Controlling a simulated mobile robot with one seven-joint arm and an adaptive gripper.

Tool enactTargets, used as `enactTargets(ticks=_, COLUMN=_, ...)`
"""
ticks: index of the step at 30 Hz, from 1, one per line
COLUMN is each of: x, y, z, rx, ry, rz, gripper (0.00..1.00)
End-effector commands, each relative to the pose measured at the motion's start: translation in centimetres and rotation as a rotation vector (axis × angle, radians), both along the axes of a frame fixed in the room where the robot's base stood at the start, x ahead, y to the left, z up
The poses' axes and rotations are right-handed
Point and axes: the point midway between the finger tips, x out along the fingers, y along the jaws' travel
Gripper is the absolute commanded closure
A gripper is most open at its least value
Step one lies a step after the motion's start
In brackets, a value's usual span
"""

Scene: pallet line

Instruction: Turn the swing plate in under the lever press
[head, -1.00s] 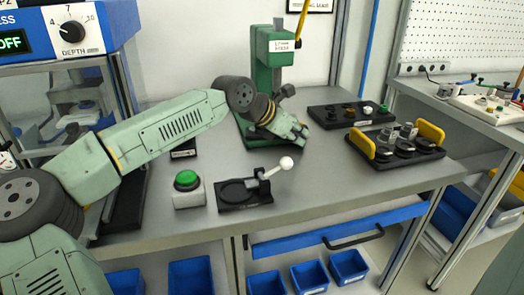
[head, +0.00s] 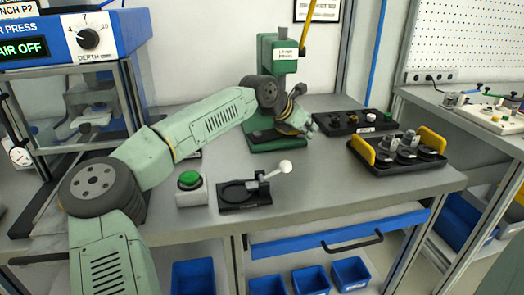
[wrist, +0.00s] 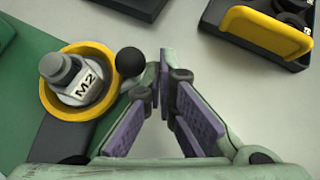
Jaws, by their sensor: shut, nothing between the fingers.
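The green lever press (head: 283,52) stands at the back of the bench, with its yellow lever rising at the top. My gripper (head: 310,129) is low at the right side of the press, partly hiding its base. In the wrist view, my gripper (wrist: 162,85) is shut and empty. Left of its fingers is the swing plate (wrist: 62,143), a dark grey plate with a yellow ring nest (wrist: 48,98) holding a grey part marked M2 (wrist: 83,84). A black ball knob (wrist: 130,62) sits beside the ring, close to the left finger. The press ram over the nest is not visible.
A black tray with yellow handles (head: 400,157) is at the right, and a black block of knobs (head: 350,122) behind it. A green button box (head: 190,187) and a black fixture with a white-knobbed lever (head: 245,193) are in front. Bare bench (head: 320,180) lies between.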

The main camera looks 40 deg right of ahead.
Motion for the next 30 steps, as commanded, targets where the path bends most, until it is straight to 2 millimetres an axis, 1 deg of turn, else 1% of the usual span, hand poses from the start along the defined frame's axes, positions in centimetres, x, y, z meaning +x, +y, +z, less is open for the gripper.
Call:
enactTargets(ticks=5, x=1.0, y=-1.2, z=0.1, rx=-0.001, ry=0.000, rz=-0.004, gripper=1.00)
enactTargets(ticks=12, x=2.2, y=-2.3, z=0.2, rx=0.000, ry=-0.004, rz=0.101, gripper=1.00)
enactTargets(ticks=15, x=2.7, y=-2.7, z=0.1, rx=0.000, ry=-0.002, rz=0.133, gripper=1.00)
enactTargets(ticks=30, x=4.1, y=-3.5, z=0.0, rx=0.000, ry=-0.001, rz=0.129, gripper=1.00)
